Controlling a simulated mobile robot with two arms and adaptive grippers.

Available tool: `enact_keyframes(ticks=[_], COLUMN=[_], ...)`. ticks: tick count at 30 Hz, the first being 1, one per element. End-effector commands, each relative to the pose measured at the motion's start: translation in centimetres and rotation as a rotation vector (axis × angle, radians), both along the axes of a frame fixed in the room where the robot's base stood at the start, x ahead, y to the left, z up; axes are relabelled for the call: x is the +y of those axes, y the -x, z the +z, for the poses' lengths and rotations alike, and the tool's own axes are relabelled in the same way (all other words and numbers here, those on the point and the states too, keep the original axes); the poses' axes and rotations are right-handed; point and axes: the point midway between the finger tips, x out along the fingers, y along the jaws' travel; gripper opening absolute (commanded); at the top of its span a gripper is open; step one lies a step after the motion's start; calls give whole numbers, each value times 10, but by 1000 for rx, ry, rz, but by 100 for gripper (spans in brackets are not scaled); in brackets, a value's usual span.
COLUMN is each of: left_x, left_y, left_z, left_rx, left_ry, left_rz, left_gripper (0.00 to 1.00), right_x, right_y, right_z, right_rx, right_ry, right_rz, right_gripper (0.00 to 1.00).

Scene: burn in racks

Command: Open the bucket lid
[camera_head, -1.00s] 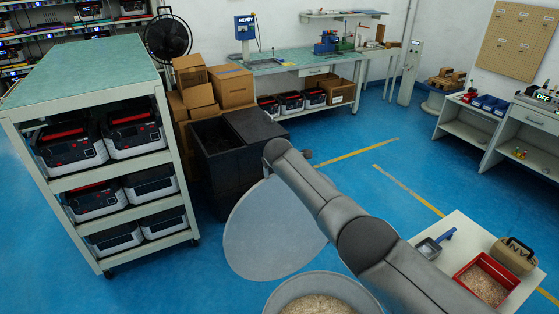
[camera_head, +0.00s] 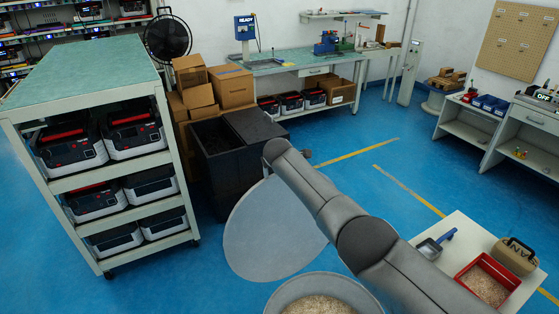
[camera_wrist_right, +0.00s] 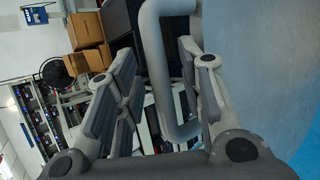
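The bucket (camera_head: 372,297) stands at the bottom of the head view with pale granular stuff inside. Its round grey lid (camera_head: 270,235) is raised and tilted up off the opening, at the bucket's far side. My right arm reaches over it, and the right gripper is hidden in the head view. In the right wrist view, my right gripper (camera_wrist_right: 165,85) has its fingers spread around a grey U-shaped handle (camera_wrist_right: 155,50) beside the lid's surface (camera_wrist_right: 265,70). The handle is close to the right-hand finger; a gap shows to the left-hand finger. My left gripper is not in view.
A rack of power units (camera_head: 125,175) stands at left. A dark bin (camera_head: 215,165) and cardboard boxes (camera_head: 232,88) stand behind the lid. At lower right, a white table (camera_head: 455,225) holds a scoop (camera_head: 430,247), a red tray (camera_head: 462,273) and a sand bag (camera_head: 513,258).

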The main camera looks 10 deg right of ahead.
Motion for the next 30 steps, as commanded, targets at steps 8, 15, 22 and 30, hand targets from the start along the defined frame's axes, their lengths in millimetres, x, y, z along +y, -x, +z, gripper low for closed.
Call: enact_keyframes(ticks=[8,15,22,30], left_x=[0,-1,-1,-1], left_y=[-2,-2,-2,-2], left_z=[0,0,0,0], left_rx=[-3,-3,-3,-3], left_ry=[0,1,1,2], left_rz=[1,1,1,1], left_gripper=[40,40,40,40], right_x=[1,2,5,9], right_y=[5,17,32,53], right_z=[4,13,26,44], right_rx=[0,0,-1,-1], right_ry=[-1,0,0,0], right_rz=[-1,0,0,0], right_gripper=[35,35,35,35])
